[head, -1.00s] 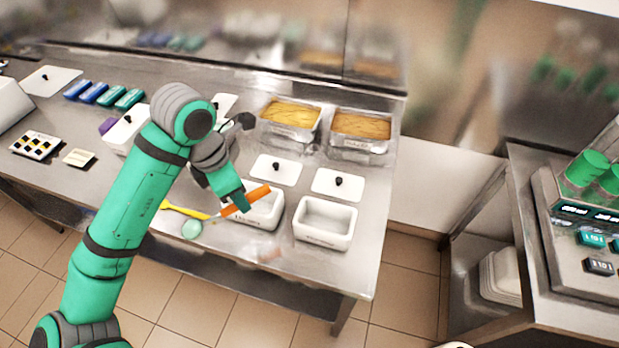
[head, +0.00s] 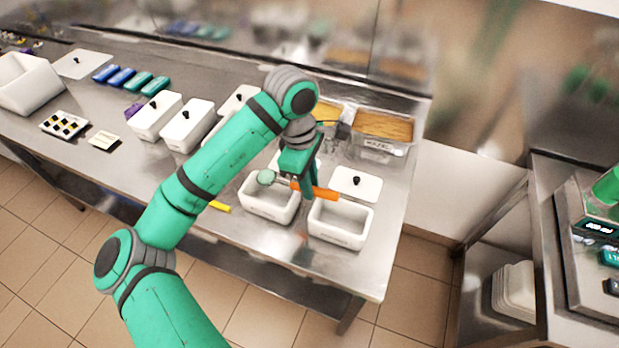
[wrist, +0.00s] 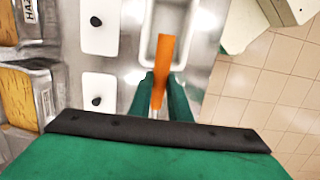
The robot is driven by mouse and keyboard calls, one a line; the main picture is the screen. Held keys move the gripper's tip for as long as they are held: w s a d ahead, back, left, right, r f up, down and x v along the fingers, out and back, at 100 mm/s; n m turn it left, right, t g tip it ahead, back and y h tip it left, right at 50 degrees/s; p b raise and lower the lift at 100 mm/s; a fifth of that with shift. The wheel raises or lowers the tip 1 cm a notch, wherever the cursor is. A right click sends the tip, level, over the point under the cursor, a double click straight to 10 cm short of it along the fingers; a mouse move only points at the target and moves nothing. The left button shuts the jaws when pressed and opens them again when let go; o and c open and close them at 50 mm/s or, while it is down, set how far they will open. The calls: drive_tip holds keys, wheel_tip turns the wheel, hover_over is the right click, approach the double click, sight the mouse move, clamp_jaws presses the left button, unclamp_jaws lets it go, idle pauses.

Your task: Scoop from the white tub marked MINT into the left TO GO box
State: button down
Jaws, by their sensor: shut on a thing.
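My gripper (head: 304,186) is shut on the orange handle of a scoop (head: 320,191). The handle also shows in the wrist view (wrist: 163,62), between my fingers (wrist: 165,92). The scoop's head holds a pale green ball (head: 266,177) and is over the left open white box (head: 268,207). The right open white box (head: 341,222) looks empty; one open box shows in the wrist view (wrist: 165,35). White lidded tubs (head: 187,126) stand left of my arm, their labels unreadable; I cannot tell which is marked MINT. My arm hides part of the counter.
White lids with black knobs (head: 356,182) lie behind the open boxes. A metal pan of orange-brown contents (head: 383,127) stands behind them. A yellow handle (head: 220,207) lies left of the boxes. The counter's right edge is close to the right box.

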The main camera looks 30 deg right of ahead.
drive_tip(key=shift+s+a+f+m+t+h, duration=0.15)
drive_tip(key=shift+s+a+f+t+h, duration=0.3)
drive_tip(key=shift+t+h, duration=1.1)
drive_tip(key=shift+s+a+f+m+t+h, duration=0.35)
drive_tip(key=shift+t+h, duration=0.75)
drive_tip(key=shift+h, duration=0.9)
drive_tip(key=shift+s+a+f+t+h, duration=0.25)
drive_tip(key=shift+a+f+t+h, duration=0.3)
drive_tip(key=shift+t+h, duration=1)
drive_tip(key=shift+a+f+h, duration=0.1)
drive_tip(key=shift+a+h, duration=0.05)
drive_tip(key=shift+h, duration=0.75)
drive_tip(key=shift+s+f+t+h, duration=0.1)
drive_tip(key=shift+f+t+h, duration=0.05)
drive_tip(key=shift+t+h, duration=0.25)
